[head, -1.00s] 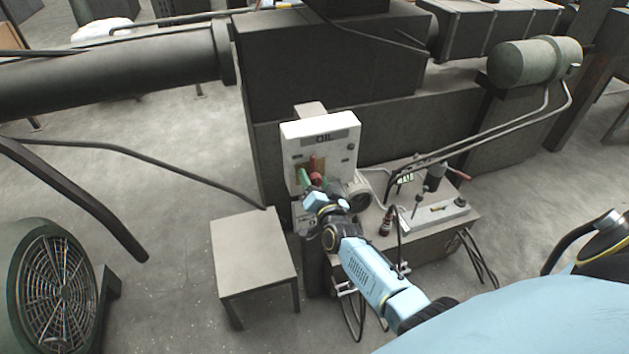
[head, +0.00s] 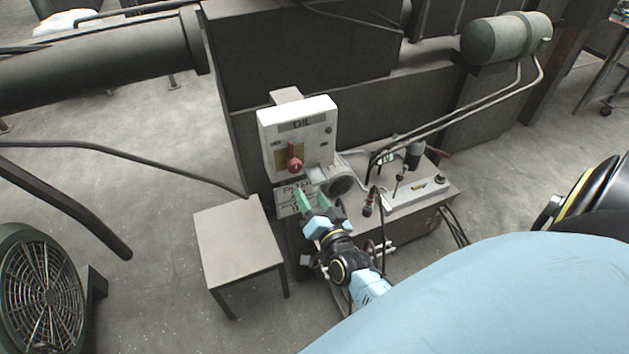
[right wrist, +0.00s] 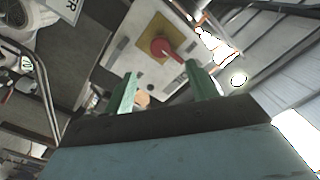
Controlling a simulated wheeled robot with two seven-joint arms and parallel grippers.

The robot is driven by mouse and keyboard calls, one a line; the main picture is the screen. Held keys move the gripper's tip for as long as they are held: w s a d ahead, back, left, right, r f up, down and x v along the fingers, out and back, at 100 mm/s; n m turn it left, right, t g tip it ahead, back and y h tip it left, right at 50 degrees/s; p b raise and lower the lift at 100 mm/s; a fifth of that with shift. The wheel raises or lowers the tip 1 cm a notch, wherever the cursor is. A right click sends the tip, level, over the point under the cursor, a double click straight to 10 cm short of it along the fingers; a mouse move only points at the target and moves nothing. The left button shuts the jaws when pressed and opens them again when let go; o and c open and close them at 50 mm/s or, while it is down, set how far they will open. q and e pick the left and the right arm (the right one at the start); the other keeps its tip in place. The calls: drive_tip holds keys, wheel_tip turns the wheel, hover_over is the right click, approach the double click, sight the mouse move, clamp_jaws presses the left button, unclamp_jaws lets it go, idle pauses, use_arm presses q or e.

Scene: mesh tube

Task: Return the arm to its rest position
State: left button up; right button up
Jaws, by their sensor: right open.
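My right gripper (head: 316,192) is open and empty in the head view, with green fingers pointing up toward the white oil box (head: 318,118). It is just below and in front of the red knob (head: 294,164), which sits on a yellow plate on the box. In the right wrist view, the green fingers (right wrist: 161,82) stand apart with nothing held between them. The red knob (right wrist: 162,47) shows beyond their tips, clear of both. My right arm (head: 368,290) reaches in from the lower right. My left gripper is not in view.
A grey stool-like table (head: 238,238) stands left of my right gripper. A bench (head: 408,228) with a motor, a tool and cables is on the right. Dark machine blocks are behind. Bare floor (head: 150,290) lies to the left.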

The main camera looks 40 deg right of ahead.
drive_tip(key=shift+s+a, duration=0.15)
drive_tip(key=shift+s, duration=0.35)
drive_tip(key=s+a+f+n+g+y+b, duration=0.1)
drive_tip(key=s+a+f+n+g+b, duration=0.2)
drive_tip(key=f, duration=0.7)
drive_tip(key=s+a+f+n+g+y+b, duration=0.15)
drive_tip(key=s+f, duration=0.35)
drive_tip(key=f, duration=0.5)
drive_tip(key=s+a+f+n+g+y+b, duration=0.25)
drive_tip(key=s+f, duration=0.25)
drive_tip(key=f, duration=0.5)
drive_tip(key=s+f+n+g+b, duration=0.1)
drive_tip(key=s+f+n+g, duration=0.1)
drive_tip(key=s+f, duration=0.4)
drive_tip(key=s+f+n+g+b, duration=0.2)
drive_tip(key=s+f+g, duration=0.2)
drive_tip(key=s, duration=0.8)
drive_tip(key=s+d+f+n+g+h+b, duration=0.1)
drive_tip(key=s+f+g, duration=0.2)
drive_tip(key=s+f, duration=0.5)
drive_tip(key=shift+s+n+g, duration=0.3)
drive_tip(key=shift+s+n, duration=0.1)
drive_tip(key=shift+s, duration=0.15)
